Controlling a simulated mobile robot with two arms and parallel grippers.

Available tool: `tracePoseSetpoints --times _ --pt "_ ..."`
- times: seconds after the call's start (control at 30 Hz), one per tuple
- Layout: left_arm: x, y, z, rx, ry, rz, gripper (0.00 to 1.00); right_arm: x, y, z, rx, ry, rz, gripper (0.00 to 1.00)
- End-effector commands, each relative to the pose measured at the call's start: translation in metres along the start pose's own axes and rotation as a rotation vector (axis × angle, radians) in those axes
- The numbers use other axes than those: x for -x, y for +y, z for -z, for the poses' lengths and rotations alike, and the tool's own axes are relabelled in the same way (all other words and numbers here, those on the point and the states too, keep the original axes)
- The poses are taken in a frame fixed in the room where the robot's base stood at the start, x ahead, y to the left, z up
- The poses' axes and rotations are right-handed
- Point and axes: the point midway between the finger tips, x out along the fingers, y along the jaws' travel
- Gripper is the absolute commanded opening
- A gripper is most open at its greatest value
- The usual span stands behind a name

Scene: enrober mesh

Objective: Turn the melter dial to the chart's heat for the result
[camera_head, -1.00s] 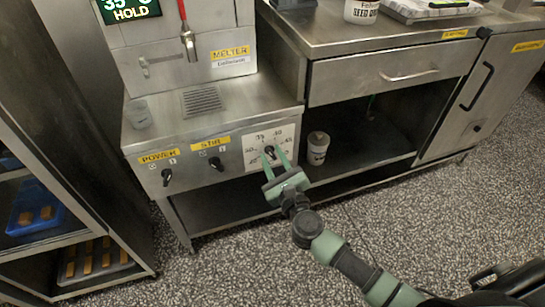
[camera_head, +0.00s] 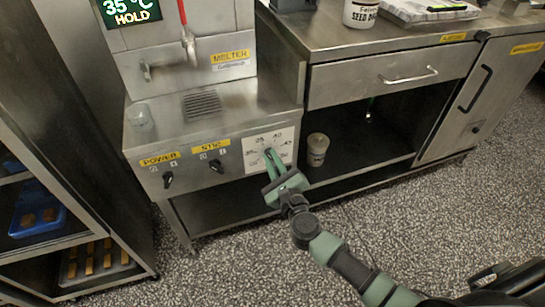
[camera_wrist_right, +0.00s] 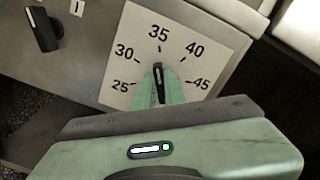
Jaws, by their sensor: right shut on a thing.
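The melter dial (camera_wrist_right: 158,75) is a small dark knob with a light pointer line, on a white scale plate (camera_wrist_right: 190,30) marked 25, 30, 35, 40 and 45. In the right wrist view its pointer is near 35. My right gripper (camera_wrist_right: 158,92) is shut on the dial, its green fingers hiding the lower part of the knob. In the head view my right gripper (camera_head: 272,158) reaches the plate from below. The melter (camera_head: 185,65) has a green display (camera_head: 130,8) reading 35 °C and HOLD. No chart can be made out. My left gripper is not in view.
The POWER knob (camera_head: 168,179) and STIR knob (camera_head: 216,165) sit left of the dial. A lidded cup (camera_head: 317,150) stands on the shelf to the right. A rack with a blue tray (camera_head: 37,222) stands at the left. Floor in front is clear.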

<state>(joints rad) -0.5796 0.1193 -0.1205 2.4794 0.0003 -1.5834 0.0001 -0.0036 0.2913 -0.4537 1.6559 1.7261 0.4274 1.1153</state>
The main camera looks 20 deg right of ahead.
Motion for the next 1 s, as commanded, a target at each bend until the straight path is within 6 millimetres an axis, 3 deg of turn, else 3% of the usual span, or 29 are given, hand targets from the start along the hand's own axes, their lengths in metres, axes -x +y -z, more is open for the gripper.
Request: tracePoseSetpoints --times 0.2,0.3,0.5,1.0 --pt "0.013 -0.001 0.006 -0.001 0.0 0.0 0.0 0.001 0.001 -0.002 0.183 0.004 -0.003 0.0" --pt "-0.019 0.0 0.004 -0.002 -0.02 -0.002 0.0 0.001 0.001 -0.002 0.279 0.003 -0.003 0.0" --pt "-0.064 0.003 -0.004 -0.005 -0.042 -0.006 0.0 0.001 0.002 -0.001 0.469 0.003 -0.003 0.0" --pt "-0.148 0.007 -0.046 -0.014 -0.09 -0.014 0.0 0.001 0.005 0.001 0.945 0.002 -0.005 0.0"
